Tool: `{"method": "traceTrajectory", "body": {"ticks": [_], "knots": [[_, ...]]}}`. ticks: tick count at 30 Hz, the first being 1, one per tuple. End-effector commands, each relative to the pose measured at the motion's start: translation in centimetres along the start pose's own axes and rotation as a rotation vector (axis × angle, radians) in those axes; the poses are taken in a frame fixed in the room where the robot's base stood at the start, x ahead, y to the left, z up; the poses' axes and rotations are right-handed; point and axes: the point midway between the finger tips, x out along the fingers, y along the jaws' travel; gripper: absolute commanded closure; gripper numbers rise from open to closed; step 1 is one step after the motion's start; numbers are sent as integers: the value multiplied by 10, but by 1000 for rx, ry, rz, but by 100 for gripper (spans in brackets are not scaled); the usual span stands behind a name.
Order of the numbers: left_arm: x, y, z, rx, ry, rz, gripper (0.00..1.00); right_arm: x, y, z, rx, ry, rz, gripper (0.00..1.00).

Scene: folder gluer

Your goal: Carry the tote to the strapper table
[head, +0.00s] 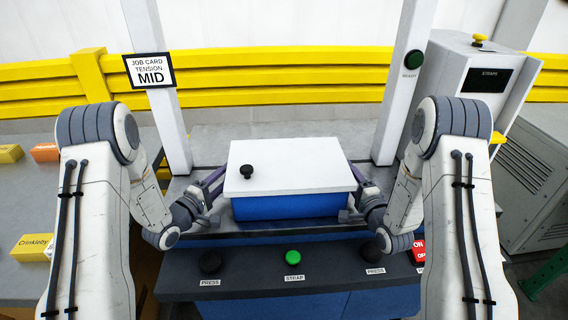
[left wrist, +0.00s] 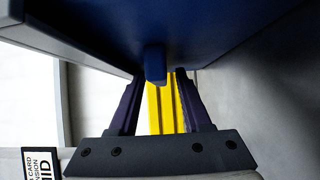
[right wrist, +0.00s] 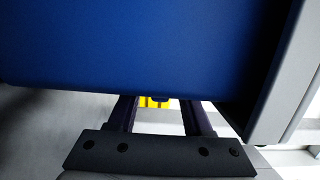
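The blue tote (head: 290,207) has a white lid (head: 300,165) with a black knob (head: 246,172). It is on or just above the strapper table (head: 225,238), between the white posts; contact underneath is hard to tell. My left gripper (head: 215,182) is at its left end. In the left wrist view, its fingers (left wrist: 157,85) stand apart on both sides of a small blue tab (left wrist: 155,64), without clear contact. My right gripper (head: 356,182) is at the right end. In the right wrist view, its fingers (right wrist: 158,108) are apart below the blue wall (right wrist: 140,50).
The front panel has two black PRESS buttons (head: 210,262), a green STRAP button (head: 293,257) and a red switch (head: 418,248). A job card (head: 149,71) reads TENSION MID. A machine with a display (head: 482,80) stands right. Small boxes (head: 33,247) lie left. A yellow barrier (head: 270,62) runs behind.

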Motion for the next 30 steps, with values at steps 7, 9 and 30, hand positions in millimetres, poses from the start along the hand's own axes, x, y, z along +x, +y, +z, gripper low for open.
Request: {"method": "traceTrajectory", "body": {"ticks": [7,9,30], "knots": [[-2,0,0,0,-1,0,50,0,0,1,0,-2,0,50],[-8,0,0,-1,1,-1,50,0,0,1,0,-2,0,50],[-80,0,0,1,0,0,50,-12,1,0,1,-1,3,50]]}}
